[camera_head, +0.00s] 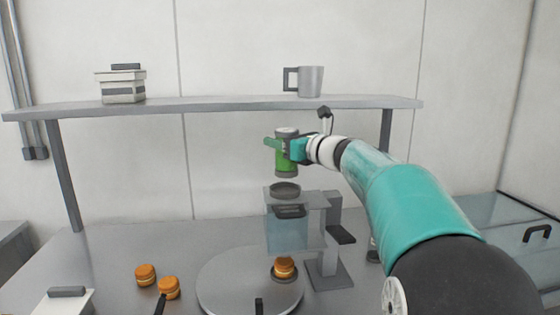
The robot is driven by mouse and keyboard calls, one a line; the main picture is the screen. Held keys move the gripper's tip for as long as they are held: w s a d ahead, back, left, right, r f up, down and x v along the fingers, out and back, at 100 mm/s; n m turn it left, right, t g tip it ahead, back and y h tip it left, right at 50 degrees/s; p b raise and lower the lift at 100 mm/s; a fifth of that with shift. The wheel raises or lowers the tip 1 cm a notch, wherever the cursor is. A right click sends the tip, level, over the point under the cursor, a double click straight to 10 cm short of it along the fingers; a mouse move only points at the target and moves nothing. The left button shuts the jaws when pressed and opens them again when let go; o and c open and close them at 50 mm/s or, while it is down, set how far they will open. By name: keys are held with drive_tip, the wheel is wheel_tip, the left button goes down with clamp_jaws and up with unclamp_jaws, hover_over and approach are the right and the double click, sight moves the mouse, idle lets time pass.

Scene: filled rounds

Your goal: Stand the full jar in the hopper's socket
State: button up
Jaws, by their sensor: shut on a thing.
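My gripper (285,143) is shut around the upper part of a jar (288,160) with a green middle and grey ends. The jar is upright in the air, just above the hopper (287,228). The hopper has a pale, see-through blue body, and its round dark socket (285,188) is on top. A small gap shows between the jar's lower end and the socket. The hopper's grey stand (328,262) is at its right. My arm comes in from the right. The jar's far side is hidden.
A round grey turntable (228,283) sits under the hopper with an orange-brown round (284,267) on it. Two more rounds (145,274) lie on the table at left. A shelf (220,105) behind holds a grey mug (311,81) and a stacked box (122,87).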

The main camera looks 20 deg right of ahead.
drive_tip(key=shift+w+d+f, duration=0.1)
drive_tip(key=shift+w+f, duration=0.3)
drive_tip(key=shift+f, duration=0.55)
drive_tip(key=shift+w+d+f, duration=0.1)
drive_tip(key=shift+w+f, duration=0.25)
drive_tip(key=shift+f, duration=0.65)
drive_tip(key=shift+w+f, duration=0.4)
drive_tip(key=shift+f, duration=0.55)
drive_tip(key=shift+f, duration=0.2)
drive_tip(key=o, duration=1.1)
